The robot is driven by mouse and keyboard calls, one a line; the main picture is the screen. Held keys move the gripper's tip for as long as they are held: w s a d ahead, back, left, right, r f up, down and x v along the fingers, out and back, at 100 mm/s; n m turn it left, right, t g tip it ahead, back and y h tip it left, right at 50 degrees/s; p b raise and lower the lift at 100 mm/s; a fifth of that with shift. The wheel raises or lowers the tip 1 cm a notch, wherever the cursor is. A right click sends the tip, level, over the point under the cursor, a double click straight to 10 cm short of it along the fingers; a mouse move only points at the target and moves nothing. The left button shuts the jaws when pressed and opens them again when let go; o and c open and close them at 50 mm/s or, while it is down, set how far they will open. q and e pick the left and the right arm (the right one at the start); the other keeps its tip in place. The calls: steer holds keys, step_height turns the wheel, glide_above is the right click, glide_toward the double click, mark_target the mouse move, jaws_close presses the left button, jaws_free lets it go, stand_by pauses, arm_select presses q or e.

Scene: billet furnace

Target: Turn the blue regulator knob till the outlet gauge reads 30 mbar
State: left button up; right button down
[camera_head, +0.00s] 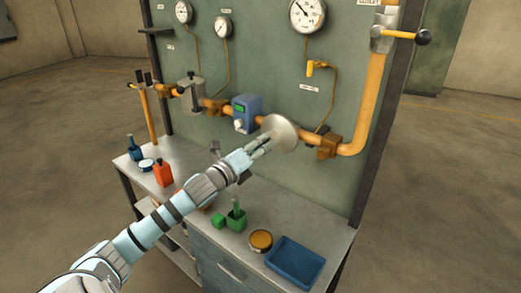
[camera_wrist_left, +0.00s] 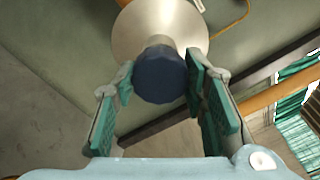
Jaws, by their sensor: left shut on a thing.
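The regulator is a pale metal dome (camera_head: 281,130) on the orange pipe in the head view. Its dark blue knob (camera_wrist_left: 158,76) shows in the left wrist view, in front of the dome (camera_wrist_left: 160,25). My left gripper (camera_head: 264,146) reaches the dome from the lower left and is shut on the knob, with one green-padded finger on each side. In the head view the gripper hides the knob. A large round gauge (camera_head: 307,14) is on the panel above the regulator; its reading is too small to tell. My right gripper is not in view.
A blue meter box (camera_head: 246,112) sits on the pipe left of the regulator. A yellow-handled valve (camera_head: 316,67) and a lever valve (camera_head: 400,37) are to the right.

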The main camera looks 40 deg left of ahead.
arm_select(q)
steer(key=shift+r+m, duration=0.2)
steer(key=shift+m, duration=0.3)
steer(key=o, duration=0.9)
steer(key=shift+o, duration=1.3)
steer(key=shift+w+f, duration=0.1)
steer(key=shift+f, duration=0.05)
steer(key=r, duration=1)
steer(key=shift+d+r, duration=0.1)
steer(key=shift+d, duration=0.1)
steer(key=shift+a, duration=0.15)
